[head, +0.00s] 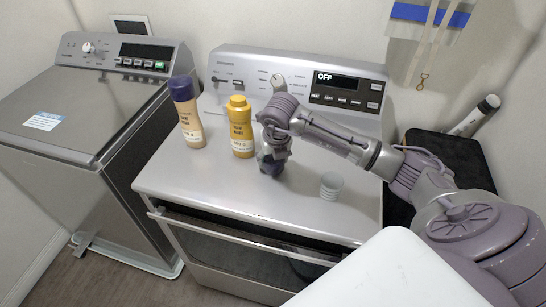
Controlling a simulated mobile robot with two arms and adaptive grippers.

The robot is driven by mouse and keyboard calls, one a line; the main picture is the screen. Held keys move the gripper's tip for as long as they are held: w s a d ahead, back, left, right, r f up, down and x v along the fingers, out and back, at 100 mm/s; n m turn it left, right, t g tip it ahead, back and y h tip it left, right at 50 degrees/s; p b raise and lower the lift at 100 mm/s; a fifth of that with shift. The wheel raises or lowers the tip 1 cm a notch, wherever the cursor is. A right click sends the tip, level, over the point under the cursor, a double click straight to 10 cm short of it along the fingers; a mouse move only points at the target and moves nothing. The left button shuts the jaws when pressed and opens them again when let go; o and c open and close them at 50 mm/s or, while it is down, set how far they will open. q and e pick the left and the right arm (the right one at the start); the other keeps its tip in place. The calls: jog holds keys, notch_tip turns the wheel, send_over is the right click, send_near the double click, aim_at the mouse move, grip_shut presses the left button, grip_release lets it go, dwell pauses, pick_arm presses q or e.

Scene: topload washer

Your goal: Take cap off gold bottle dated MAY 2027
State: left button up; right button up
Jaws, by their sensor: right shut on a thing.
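A yellow-gold bottle (242,134) with a yellow top stands upright on the washer top near its control panel. My right gripper (270,165) is low over the washer top, just right of the yellow-gold bottle and apart from the tan one. It is shut on a small dark thing, mostly hidden by the fingers. I cannot tell what that thing is. My left gripper is not in view.
A short pale grey cylinder (331,186) stands on the washer top (215,190), right of my gripper. The control panel (300,82) rises behind the bottles and reads OFF. Another machine (75,110) stands at left. The front left of the washer top is clear.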

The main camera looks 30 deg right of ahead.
jog(key=o, duration=1.3)
jog(key=shift+r+p, duration=0.2)
jog(key=shift+p, duration=0.1)
jog(key=shift+r, duration=0.25)
jog(key=b+v, duration=0.2)
jog(key=v, duration=0.9)
jog(key=shift+b, duration=0.3)
jog(key=shift+s+r, duration=0.1)
jog(key=shift+s, duration=0.05)
